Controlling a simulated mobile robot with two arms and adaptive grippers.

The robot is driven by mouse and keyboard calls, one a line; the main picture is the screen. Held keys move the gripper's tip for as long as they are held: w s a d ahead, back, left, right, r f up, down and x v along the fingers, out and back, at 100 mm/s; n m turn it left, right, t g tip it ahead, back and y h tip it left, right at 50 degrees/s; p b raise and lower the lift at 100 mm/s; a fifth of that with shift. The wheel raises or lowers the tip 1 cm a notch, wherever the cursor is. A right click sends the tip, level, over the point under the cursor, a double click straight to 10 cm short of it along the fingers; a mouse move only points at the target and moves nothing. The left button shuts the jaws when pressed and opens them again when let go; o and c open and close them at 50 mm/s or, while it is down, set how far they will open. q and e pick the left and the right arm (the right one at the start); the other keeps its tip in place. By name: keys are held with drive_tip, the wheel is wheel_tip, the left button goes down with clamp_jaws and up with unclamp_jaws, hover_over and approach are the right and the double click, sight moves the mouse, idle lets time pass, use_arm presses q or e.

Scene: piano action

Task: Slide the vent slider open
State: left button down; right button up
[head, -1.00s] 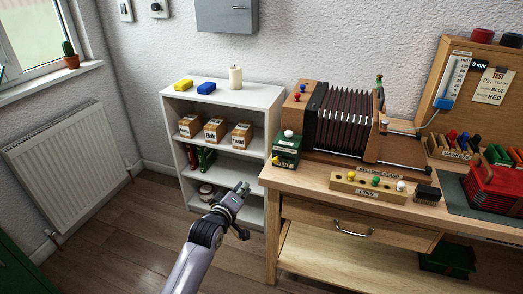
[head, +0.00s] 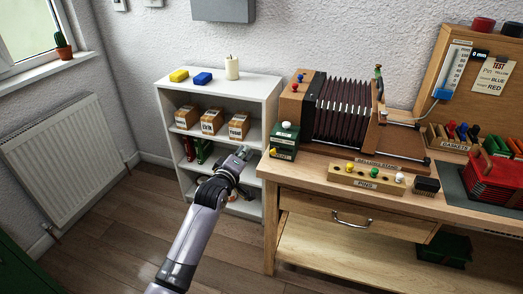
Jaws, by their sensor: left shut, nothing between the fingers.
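My left gripper (head: 243,153) is shut and empty. It is in front of the white shelf unit, just left of the workbench's left end. A dark green box (head: 284,141) with a white knob on top and a small label stands at the bench's left front corner, to the right of my gripper and apart from it. A bellows device (head: 345,108) with dark pleats between wooden boards stands behind it on a base labelled as a bellows stand. I cannot clearly make out a vent slider at this size. My right gripper is not in view.
The workbench (head: 345,195) also carries a wooden pin block (head: 365,180), a gasket rack (head: 450,143) and a red basket (head: 490,180). The white shelf unit (head: 272,100) holds several small boxes, with a candle (head: 232,68) on top. The floor at left is open.

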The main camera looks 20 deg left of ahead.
sight(274, 151)
use_arm(q)
drive_tip(key=w+d, duration=0.1)
drive_tip(key=w+f, duration=0.1)
drive_tip(key=w, duration=0.1)
drive_tip(key=w+d+f, duration=0.1)
drive_tip(key=w, duration=0.1)
drive_tip(key=shift+w+d, duration=0.25)
drive_tip(key=shift+d, duration=0.1)
drive_tip(key=shift+d+f, duration=0.2)
drive_tip(key=shift+d, duration=0.25)
